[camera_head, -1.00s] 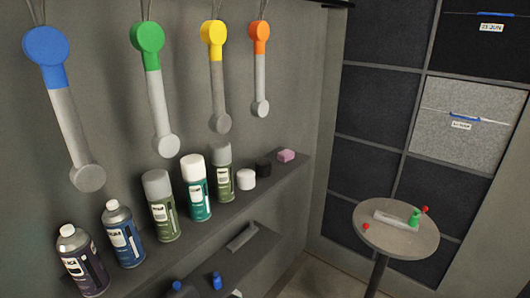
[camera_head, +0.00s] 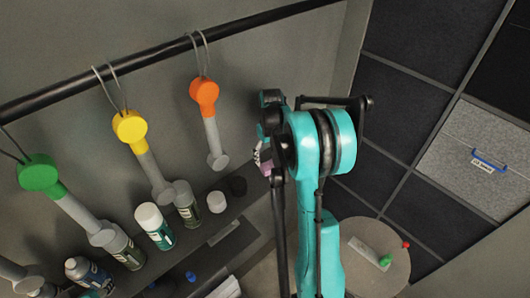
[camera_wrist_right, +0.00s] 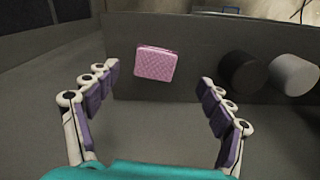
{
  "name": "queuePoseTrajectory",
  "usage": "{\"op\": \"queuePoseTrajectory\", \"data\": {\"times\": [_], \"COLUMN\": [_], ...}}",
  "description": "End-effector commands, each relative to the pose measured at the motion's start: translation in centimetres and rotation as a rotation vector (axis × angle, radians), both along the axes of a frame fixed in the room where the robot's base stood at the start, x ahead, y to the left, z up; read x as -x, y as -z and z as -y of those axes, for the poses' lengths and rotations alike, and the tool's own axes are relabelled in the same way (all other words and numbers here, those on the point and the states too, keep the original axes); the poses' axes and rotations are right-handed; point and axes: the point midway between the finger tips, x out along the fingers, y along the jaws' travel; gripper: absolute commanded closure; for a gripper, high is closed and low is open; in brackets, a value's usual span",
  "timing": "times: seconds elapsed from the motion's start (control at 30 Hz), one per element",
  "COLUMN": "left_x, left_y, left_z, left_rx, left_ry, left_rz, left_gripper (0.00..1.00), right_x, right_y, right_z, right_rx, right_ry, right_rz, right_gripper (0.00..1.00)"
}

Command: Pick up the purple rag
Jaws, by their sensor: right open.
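The purple rag, a small pinkish-purple folded block with a quilted surface, lies on the shelf in the right wrist view (camera_wrist_right: 155,64). In the head view only a bit of the rag (camera_head: 266,168) shows beside my right gripper, which hides most of it. My right gripper (camera_wrist_right: 160,88) is open and empty, its purple-padded fingers spread wide. The rag is ahead of the fingers and between their lines, apart from both. In the head view the right gripper (camera_head: 262,152) is at the shelf's far end. My left gripper is not in view.
A black cylinder (camera_wrist_right: 243,72) and a white one (camera_wrist_right: 293,74) stand beside the rag on the shelf (camera_wrist_right: 200,50). Several spray cans, including a teal one (camera_head: 154,226), line the shelf. An orange-headed tool (camera_head: 205,92) hangs from a black rail (camera_head: 150,52). A round table (camera_head: 385,275) stands right.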

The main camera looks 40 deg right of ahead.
Motion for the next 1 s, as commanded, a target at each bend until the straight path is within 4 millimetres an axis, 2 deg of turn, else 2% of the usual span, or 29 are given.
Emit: {"op": "queuePoseTrajectory", "data": {"times": [0.07,0.6,0.87,0.9,1.0], "left_x": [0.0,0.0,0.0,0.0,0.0], "left_y": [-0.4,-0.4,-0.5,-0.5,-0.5], "left_z": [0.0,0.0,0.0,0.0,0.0], "left_rx": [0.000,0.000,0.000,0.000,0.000], "left_ry": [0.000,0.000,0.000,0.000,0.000], "left_rz": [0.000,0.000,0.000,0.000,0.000], "left_gripper": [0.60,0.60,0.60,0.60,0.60], "right_x": [0.0,0.0,0.0,0.0,0.0], "right_y": [0.4,7.5,8.0,7.9,7.9], "right_z": [0.5,0.9,0.9,0.9,0.9], "right_rx": [-0.004,-0.004,-0.004,-0.004,-0.004], "right_ry": [0.001,0.001,0.001,0.001,0.001], "right_rz": [-0.007,-0.008,-0.007,-0.007,-0.007], "right_gripper": [0.19,0.19,0.19,0.22,0.48]}}
